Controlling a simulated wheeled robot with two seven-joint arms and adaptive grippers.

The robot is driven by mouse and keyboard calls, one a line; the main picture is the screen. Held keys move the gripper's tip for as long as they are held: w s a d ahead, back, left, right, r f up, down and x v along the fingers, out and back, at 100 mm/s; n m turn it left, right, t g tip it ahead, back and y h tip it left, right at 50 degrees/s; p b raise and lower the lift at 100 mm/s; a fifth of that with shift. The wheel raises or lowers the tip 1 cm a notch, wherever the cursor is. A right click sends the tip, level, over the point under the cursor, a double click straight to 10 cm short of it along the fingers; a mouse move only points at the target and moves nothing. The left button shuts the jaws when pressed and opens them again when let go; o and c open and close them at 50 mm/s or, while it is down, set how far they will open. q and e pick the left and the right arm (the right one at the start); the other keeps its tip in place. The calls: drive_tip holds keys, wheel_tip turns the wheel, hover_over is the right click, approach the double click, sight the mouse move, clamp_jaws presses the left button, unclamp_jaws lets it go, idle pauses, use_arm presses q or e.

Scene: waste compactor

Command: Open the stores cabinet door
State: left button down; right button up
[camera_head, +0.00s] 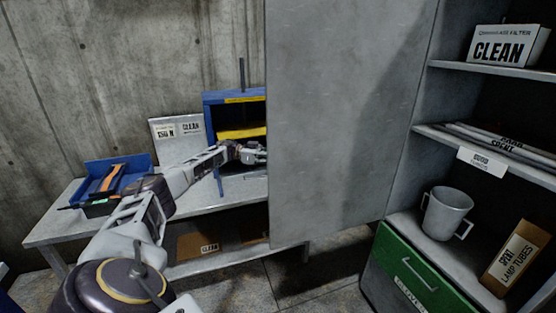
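The stores cabinet door (345,110) is a plain grey metal panel in the middle of the head view. It stands swung open to the left of the cabinet (402,185), and the shelves inside show. Its free edge is on the left. My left gripper (256,153) is at that free edge, at about mid-height. Its tips meet the edge in the picture, and I cannot tell whether they touch the door or whether the fingers are open or shut. No handle shows on this face of the door. My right gripper is not in view.
On the cabinet shelves are a CLEAN box (505,47), flat packs (500,138), a grey mug (446,212) and a LAMP TUBES box (515,258). A green drawer (412,275) is below. Left, a bench (60,222) holds a blue bin (128,168) and a blue rack (212,108).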

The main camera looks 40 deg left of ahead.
use_arm(q)
drive_tip(key=c, duration=1.8)
unclamp_jaws()
drive_tip(key=shift+c, duration=0.2)
drive_tip(key=o, duration=0.4)
drive_tip(key=shift+c, duration=0.2)
drive_tip(key=shift+a, duration=0.1)
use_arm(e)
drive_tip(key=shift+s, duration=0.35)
use_arm(q)
drive_tip(key=v, duration=0.7)
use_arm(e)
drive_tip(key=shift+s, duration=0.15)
